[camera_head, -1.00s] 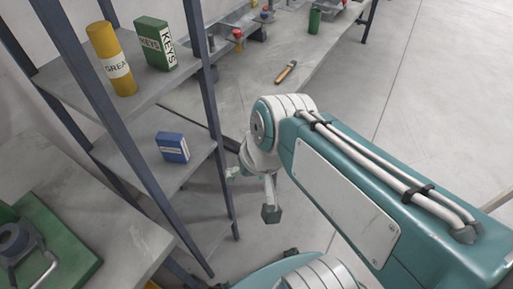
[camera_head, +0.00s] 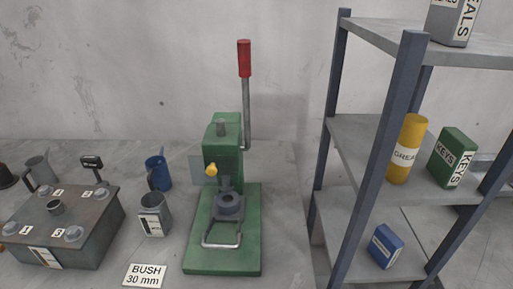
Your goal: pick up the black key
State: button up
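I see no loose black key in the view now. A green box labelled KEYS (camera_head: 453,158) stands on the middle shelf of the rack at the right; whether anything is inside it cannot be told. A yellow cylinder labelled GREA (camera_head: 406,150) stands just left of it. My gripper and arm are outside the picture now, so I cannot see what the gripper holds or where it is.
A green press (camera_head: 222,215) with a red-tipped lever stands on the bench. Left of it are a metal cup (camera_head: 154,216), a blue mug (camera_head: 159,173) and a dark fixture box (camera_head: 62,228). A BUSH 30 mm card (camera_head: 145,275) lies in front. A blue box (camera_head: 385,247) sits on the lower shelf.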

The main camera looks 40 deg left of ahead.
aim_at(94, 162)
jog(key=u, duration=2.6)
